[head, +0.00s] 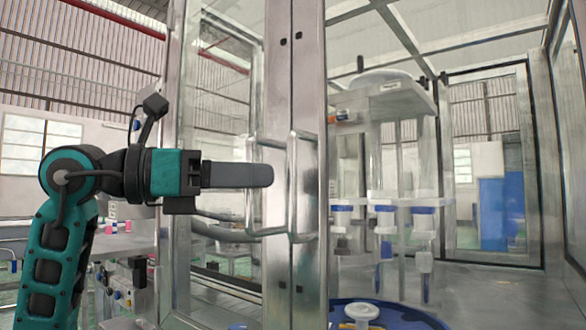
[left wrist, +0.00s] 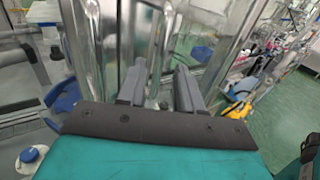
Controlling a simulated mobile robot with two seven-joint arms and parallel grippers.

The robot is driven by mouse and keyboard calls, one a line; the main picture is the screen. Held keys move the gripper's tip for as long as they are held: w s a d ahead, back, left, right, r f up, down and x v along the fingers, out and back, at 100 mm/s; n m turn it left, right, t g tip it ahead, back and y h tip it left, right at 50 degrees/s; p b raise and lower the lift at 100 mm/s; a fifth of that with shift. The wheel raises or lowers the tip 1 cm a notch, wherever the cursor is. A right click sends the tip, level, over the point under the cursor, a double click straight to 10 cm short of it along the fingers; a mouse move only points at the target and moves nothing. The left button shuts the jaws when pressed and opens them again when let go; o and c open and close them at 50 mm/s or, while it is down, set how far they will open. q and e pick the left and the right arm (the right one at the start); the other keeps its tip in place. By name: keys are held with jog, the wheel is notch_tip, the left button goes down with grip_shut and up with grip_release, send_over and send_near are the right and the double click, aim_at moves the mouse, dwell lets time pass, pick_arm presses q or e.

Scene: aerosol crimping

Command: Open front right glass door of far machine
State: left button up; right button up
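Two metal door frames (head: 309,80) meet side by side in the middle of the head view, with looped metal bar handles (head: 306,186) at mid-height. Glass (head: 226,95) shows left of them; I cannot tell whether glass fills the right side or how far the door stands open. My left gripper (head: 268,175) points right, its dark fingers overlapping the handles in the picture. In the left wrist view the two fingers (left wrist: 160,88) are apart, with shiny metal bars beyond and between them. Whether they touch a handle is unclear. My right gripper is not in view.
Inside the machine, right of the frames, are clear columns with white and blue fittings (head: 384,222) and a blue round table (head: 395,314). A bench with small parts (head: 120,245) stands behind my left arm. Green floor (left wrist: 270,120) shows at the right of the left wrist view.

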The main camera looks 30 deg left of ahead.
pick_arm(q)
send_over(292, 236)
jog(key=shift+w+a+p, duration=0.15)
jog(key=shift+w+p, duration=0.15)
jog(key=shift+p, duration=0.1)
jog(key=shift+c, duration=0.3)
grip_shut()
